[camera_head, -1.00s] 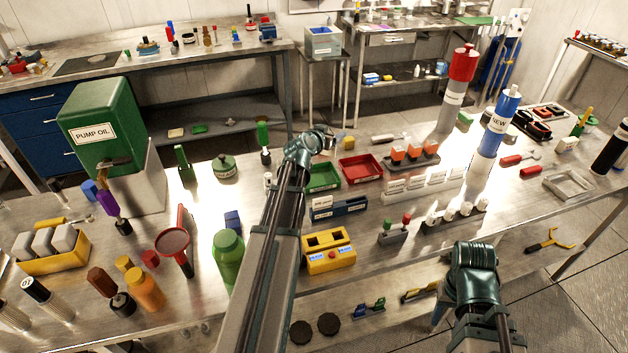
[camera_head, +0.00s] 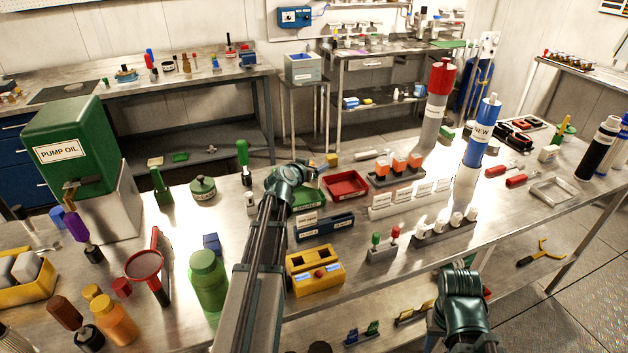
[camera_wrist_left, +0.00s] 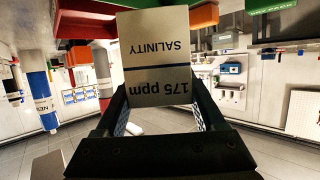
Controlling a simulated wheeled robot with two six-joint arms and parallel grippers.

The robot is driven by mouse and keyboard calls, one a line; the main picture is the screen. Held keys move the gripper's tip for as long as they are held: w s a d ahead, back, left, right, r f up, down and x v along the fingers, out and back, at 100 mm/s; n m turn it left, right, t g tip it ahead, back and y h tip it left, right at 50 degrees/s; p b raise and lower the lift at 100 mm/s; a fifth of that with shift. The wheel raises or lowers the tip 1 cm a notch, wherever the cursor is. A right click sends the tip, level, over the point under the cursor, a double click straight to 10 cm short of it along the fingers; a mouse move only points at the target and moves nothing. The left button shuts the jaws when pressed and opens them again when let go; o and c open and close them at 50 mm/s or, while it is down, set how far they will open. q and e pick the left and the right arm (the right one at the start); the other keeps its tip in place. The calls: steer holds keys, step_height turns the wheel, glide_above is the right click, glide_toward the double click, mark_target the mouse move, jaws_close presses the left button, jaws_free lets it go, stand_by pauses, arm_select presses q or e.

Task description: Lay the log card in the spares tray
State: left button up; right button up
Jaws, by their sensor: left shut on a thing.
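The log card, a pale card printed "SALINITY" and "175 ppm" (camera_wrist_left: 156,58), shows upside down in the left wrist view. It is between the fingers of my left gripper, which is shut on it. In the head view my left gripper (camera_head: 306,172) is above the back of a small green tray (camera_head: 310,200). This tray bears a white label too small to read surely and looks like the spares tray; my arm covers part of it. The card is too hidden to make out in the head view. My right arm is at the lower right, its fingers hidden.
A red tray (camera_head: 346,184) stands right of the green one, with a rack of orange-topped pieces (camera_head: 396,170) beyond. A blue labelled holder (camera_head: 324,227) and a yellow box (camera_head: 315,273) stand in front. A green bottle (camera_head: 208,283) is left of my arm.

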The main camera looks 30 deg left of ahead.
arm_select(q)
steer(key=shift+f+b, duration=1.95)
steer(key=shift+r, duration=0.15)
steer(key=o, duration=1.3)
